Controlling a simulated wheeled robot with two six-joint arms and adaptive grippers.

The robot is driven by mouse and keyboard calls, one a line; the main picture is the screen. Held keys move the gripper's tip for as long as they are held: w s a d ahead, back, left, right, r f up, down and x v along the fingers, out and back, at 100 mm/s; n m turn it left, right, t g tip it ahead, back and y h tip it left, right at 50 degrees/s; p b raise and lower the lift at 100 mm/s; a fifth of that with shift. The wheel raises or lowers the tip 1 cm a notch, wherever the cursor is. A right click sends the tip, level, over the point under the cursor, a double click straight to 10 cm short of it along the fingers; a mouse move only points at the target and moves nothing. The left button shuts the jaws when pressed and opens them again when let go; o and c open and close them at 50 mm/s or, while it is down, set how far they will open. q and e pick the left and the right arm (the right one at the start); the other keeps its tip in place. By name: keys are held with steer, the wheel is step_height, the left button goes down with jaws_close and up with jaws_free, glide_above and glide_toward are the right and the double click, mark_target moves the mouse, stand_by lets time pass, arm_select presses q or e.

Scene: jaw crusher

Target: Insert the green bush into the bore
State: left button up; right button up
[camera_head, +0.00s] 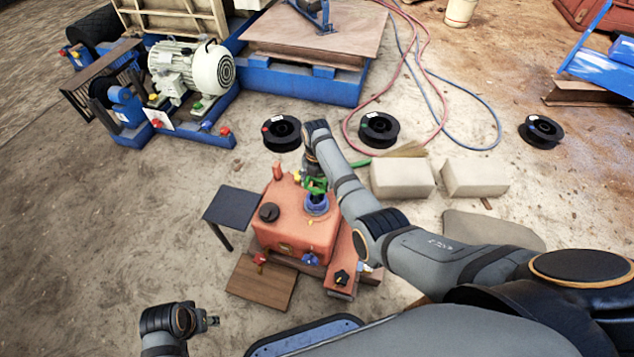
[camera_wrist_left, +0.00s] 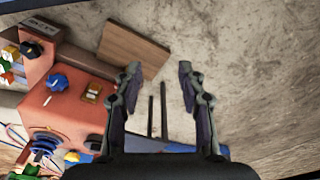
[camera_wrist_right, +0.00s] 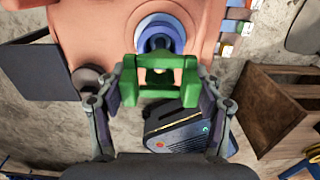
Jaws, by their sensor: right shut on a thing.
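The green bush (camera_wrist_right: 160,82) is between the fingers of my right gripper (camera_wrist_right: 160,92), which is shut on it. In the head view the green bush (camera_head: 315,186) shows just above the blue-rimmed bore (camera_head: 317,205) on top of the orange-red housing (camera_head: 290,232). In the right wrist view the blue ring of the bore (camera_wrist_right: 160,33) lies just beyond the bush, and the bush overlaps its near edge. I cannot tell whether they touch. My left gripper (camera_wrist_left: 158,72) is open and empty, away from the housing; in the head view it (camera_head: 213,321) is low at the left.
A dark plate on a leg (camera_head: 234,206) stands left of the housing, and a brown board (camera_head: 262,283) lies in front. A dark knob (camera_head: 269,212) and a red post (camera_head: 278,172) rise from the housing top. Black spools and pale blocks (camera_head: 402,178) lie behind. Ground at left is clear.

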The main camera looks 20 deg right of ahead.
mark_target(317, 194)
arm_select(q)
steer(key=shift+f, duration=0.15)
steer(key=shift+a+f+p, duration=0.25)
steer(key=shift+f+p, duration=0.15)
steer(key=shift+f, duration=0.75)
steer(key=shift+w+r, duration=0.1)
steer(key=shift+w, duration=0.15)
steer(key=shift+s+f, duration=0.25)
arm_select(e)
steer(key=shift+f, duration=0.2)
arm_select(q)
steer(key=shift+f+b, duration=2.15)
steer(key=shift+b, duration=0.2)
arm_select(e)
steer(key=shift+f, duration=3.35)
steer(key=o, duration=1.5)
